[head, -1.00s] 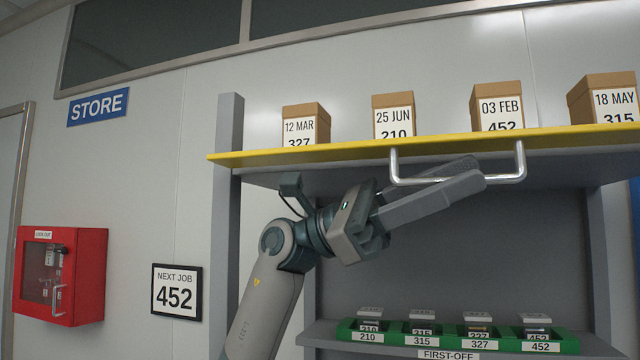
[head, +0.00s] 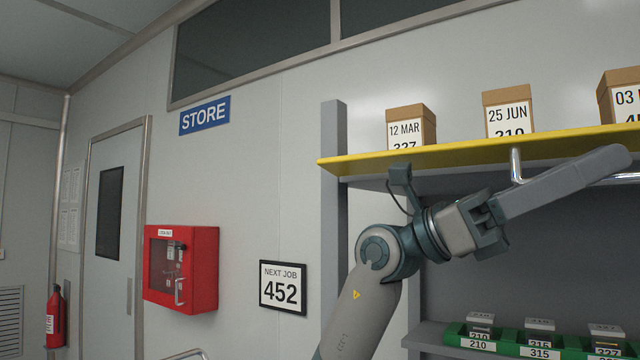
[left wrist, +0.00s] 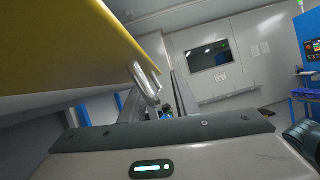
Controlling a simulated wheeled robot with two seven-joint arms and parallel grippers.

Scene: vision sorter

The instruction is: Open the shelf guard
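The shelf guard (head: 385,161) is a yellow-edged panel across the front of the shelf unit; its yellow face also fills the upper left of the left wrist view (left wrist: 60,50). A metal bar handle (head: 516,166) hangs below its edge, and shows in the left wrist view (left wrist: 146,84). My left gripper (head: 605,165) is at this handle, its fingers pointing right and slightly up across the bar. The fingers overlap in the head view, hiding part of the bar, so I cannot tell whether they are closed on it. My right gripper is not in view.
Labelled boxes (head: 411,126) stand above the yellow edge. Green bins (head: 480,337) sit on the lower shelf. A grey post (head: 334,200) is left of my arm. A red cabinet (head: 181,268) and a 452 sign (head: 283,287) hang on the wall.

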